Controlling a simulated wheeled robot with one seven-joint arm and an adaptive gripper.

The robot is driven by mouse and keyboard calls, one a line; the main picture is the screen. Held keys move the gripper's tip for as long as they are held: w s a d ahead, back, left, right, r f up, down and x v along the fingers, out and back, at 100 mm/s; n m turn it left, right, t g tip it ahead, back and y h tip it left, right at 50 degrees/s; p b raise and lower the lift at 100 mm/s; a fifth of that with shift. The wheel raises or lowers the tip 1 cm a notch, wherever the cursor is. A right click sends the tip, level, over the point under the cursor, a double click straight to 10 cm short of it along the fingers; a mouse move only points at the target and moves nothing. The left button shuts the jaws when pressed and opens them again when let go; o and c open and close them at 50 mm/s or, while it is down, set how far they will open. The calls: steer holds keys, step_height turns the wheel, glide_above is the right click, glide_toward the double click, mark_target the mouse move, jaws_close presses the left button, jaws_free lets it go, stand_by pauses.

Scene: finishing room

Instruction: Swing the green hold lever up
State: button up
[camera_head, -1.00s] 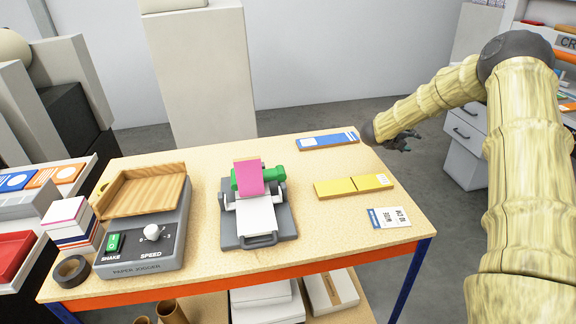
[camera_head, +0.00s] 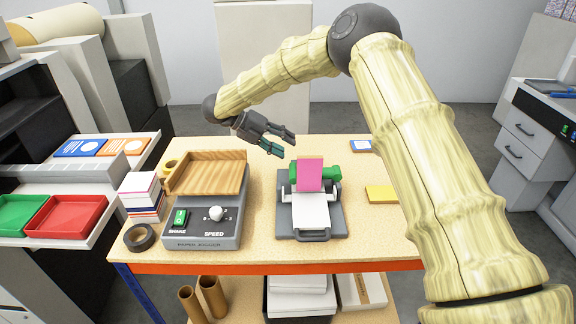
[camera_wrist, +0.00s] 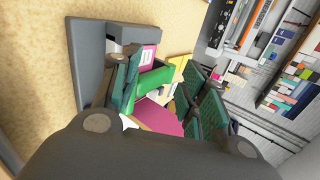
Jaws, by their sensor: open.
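The green hold lever (camera_head: 331,173) is on the small grey device (camera_head: 337,219) in the middle of the bench, at its back right. A magenta piece (camera_head: 310,176) stands in front of it and hides part of it. White sheets lie on the device. My gripper (camera_head: 282,146) is open and empty above and behind the device, left of the lever, apart from it. In the wrist view the green lever (camera_wrist: 152,82) shows between my two spread fingers, with magenta parts beside it; how far off it is cannot be told.
A paper jogger (camera_head: 200,236) with a wooden tray stands left of the device. A stack of pads (camera_head: 142,196) and a dark tape roll (camera_head: 140,237) are further left. The bench front is clear.

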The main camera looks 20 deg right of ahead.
mark_target(290, 170)
steer(key=s+a, duration=0.3)
steer(key=a, duration=0.7)
steer(key=shift+n+g, duration=0.3)
steer(key=p+x, duration=0.1)
steer(key=x, duration=0.2)
steer(key=p+x, duration=0.1)
steer(key=x, duration=0.3)
steer(key=r+p+x, duration=0.1)
steer(key=p+x, duration=0.1)
steer(key=x, duration=0.1)
steer(key=shift+d+f, duration=0.1)
steer(key=shift+d, duration=0.35)
steer(key=shift+s+d+f, duration=0.2)
steer(key=shift+d+f, duration=0.3)
steer(key=shift+a, duration=0.1)
jaws_close()
